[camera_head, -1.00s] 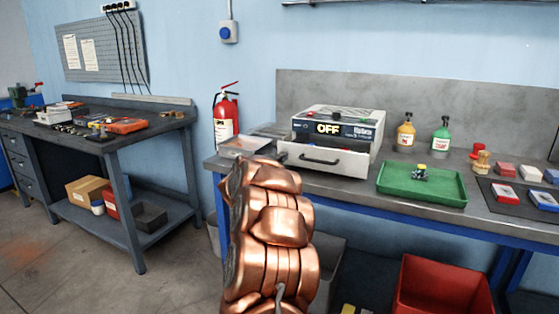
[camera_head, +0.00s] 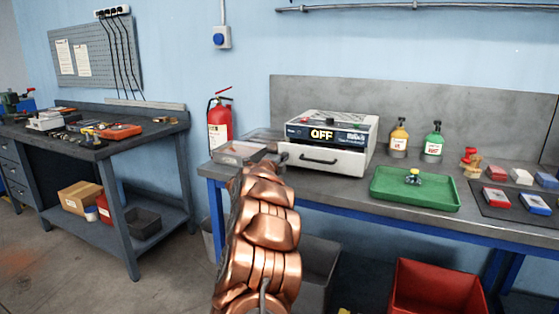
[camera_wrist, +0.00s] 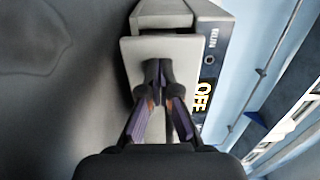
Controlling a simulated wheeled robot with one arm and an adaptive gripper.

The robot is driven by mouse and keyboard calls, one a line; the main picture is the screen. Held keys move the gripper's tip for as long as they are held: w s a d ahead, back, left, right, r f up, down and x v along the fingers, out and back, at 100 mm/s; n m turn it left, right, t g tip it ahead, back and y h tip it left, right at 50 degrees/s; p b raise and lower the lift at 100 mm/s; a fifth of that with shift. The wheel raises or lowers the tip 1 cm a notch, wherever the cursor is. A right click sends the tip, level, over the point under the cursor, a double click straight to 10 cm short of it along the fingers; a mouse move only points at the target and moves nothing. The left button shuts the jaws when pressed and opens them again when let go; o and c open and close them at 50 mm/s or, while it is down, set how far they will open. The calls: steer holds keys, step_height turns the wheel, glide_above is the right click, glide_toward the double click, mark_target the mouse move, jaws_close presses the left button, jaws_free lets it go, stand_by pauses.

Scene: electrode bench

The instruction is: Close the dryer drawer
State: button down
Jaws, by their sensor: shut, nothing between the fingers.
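The dryer (camera_head: 345,120) stands on the right bench, a pale box with a dark front panel reading OFF. Its pale drawer (camera_head: 346,163) with a black bar handle (camera_head: 320,160) is below that panel, and its front stands slightly forward of the housing. In the wrist view the drawer front (camera_wrist: 133,60) fills the middle, beside the OFF display (camera_wrist: 203,97). My gripper (camera_wrist: 157,72) is shut and empty, its fingertips at the drawer front; whether they touch it is hard to tell. In the head view my copper-coloured arm mostly hides the gripper.
A green tray (camera_head: 390,198) holding a small object lies right of the dryer. Two bottles stand behind it, orange (camera_head: 398,140) and green (camera_head: 433,145). A clear-sided box (camera_head: 235,155) sits left of the dryer. A red bin (camera_head: 440,290) is on the floor; a fire extinguisher (camera_head: 219,125) hangs behind.

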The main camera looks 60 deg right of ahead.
steer(key=shift+w+d, duration=0.1)
steer(key=shift+d, duration=0.9)
steer(key=shift+d+p, duration=0.45)
steer(key=shift+w+d+p, duration=0.15)
steer(key=shift+d+p, duration=0.75)
steer(key=shift+d, duration=0.75)
steer(key=shift+d+r, duration=0.1)
steer(key=shift+r, duration=0.25)
